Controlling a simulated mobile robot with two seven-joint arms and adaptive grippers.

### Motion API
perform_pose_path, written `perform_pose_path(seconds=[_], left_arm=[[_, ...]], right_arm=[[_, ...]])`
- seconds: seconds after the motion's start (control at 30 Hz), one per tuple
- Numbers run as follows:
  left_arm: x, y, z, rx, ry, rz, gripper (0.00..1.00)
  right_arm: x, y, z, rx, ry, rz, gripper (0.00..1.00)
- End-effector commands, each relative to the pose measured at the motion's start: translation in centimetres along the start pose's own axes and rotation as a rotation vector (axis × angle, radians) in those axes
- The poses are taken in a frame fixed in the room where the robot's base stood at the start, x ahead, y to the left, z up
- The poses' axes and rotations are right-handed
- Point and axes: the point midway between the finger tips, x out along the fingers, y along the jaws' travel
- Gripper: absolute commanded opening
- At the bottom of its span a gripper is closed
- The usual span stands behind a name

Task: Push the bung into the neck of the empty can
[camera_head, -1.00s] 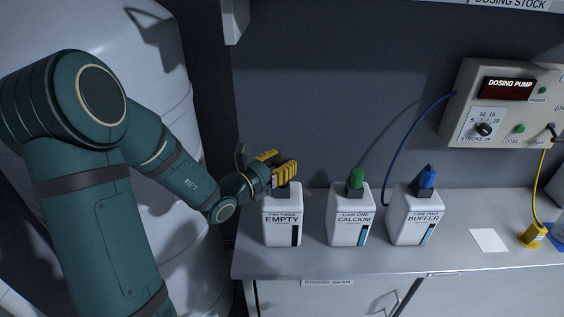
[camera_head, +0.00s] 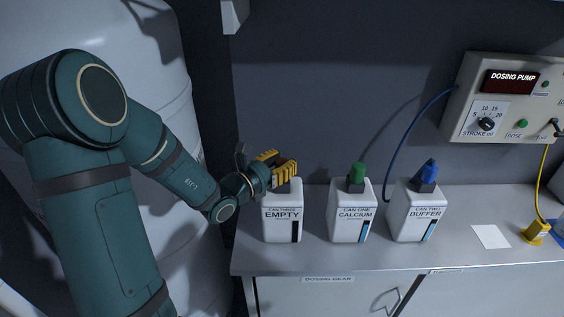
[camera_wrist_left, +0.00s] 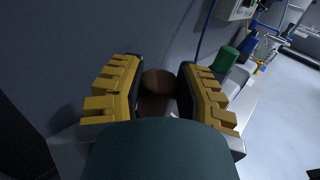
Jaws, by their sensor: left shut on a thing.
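The empty can (camera_head: 283,221), white with an "EMPTY" label, stands upright on the counter at the left. My left gripper (camera_head: 283,170) is right above its neck, with yellow-padded fingers. In the left wrist view the fingers are closed on a brown round bung (camera_wrist_left: 158,82), which sits between the pads. I cannot tell how deep the bung sits in the neck. My right gripper is not in view.
The calcium can (camera_head: 348,215) with a green cap and the buffer can (camera_head: 413,213) with a blue cap stand to the right. A dosing pump (camera_head: 508,100) hangs on the wall. A white card (camera_head: 491,237) lies on the counter. A large white tank (camera_head: 185,60) is behind my left arm.

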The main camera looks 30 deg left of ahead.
Motion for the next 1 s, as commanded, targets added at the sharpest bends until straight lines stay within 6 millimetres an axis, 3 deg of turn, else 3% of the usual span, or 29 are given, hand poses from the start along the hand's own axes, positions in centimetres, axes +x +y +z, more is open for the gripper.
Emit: perform_pose_path(seconds=[0.77, 0.8, 0.87, 1.0], left_arm=[[0.0, 0.0, -1.2, 0.000, 0.000, 0.000, 0.00], [0.0, 0.0, -1.2, 0.000, 0.000, 0.000, 0.40], [0.0, 0.0, -1.2, 0.000, 0.000, 0.000, 0.61], [0.0, 0.0, -1.2, 0.000, 0.000, 0.000, 0.65]], right_arm=[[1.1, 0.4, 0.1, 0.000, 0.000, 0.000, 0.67], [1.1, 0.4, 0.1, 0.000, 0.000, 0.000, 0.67], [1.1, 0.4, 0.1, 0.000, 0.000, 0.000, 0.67], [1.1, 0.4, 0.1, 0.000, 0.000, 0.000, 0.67]])
